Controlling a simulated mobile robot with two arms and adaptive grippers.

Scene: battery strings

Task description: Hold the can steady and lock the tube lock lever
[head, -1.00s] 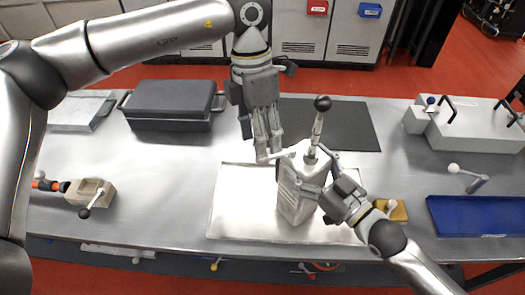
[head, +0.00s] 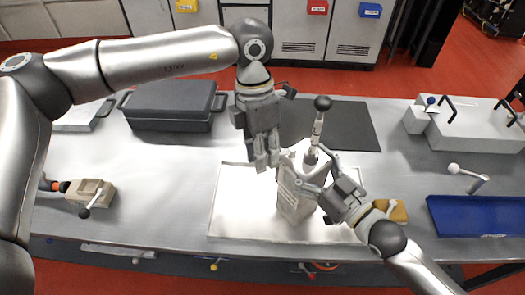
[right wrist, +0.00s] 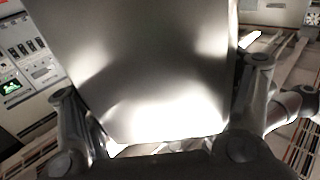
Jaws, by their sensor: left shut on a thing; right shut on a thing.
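The can (head: 297,200) is a pale, box-shaped canister standing upright on a bright metal plate. A tapered metal tube (head: 317,132) with a black ball on its end rises from its top. My right gripper (head: 316,170) is shut on the can's upper part from the right; the right wrist view shows the can's smooth wall (right wrist: 150,70) between the two fingers. My left gripper (head: 266,165) points down at the can's upper left edge, its fingers close together on a small pale piece, seemingly the lock lever (head: 285,156). The fingers largely hide that contact.
The metal plate (head: 232,215) lies on the grey workbench. A dark case (head: 172,108) and dark mat (head: 348,125) lie behind. A yellow block (head: 397,211) and blue tray (head: 470,215) are right. A small lever fixture (head: 90,192) is left, with clear bench between.

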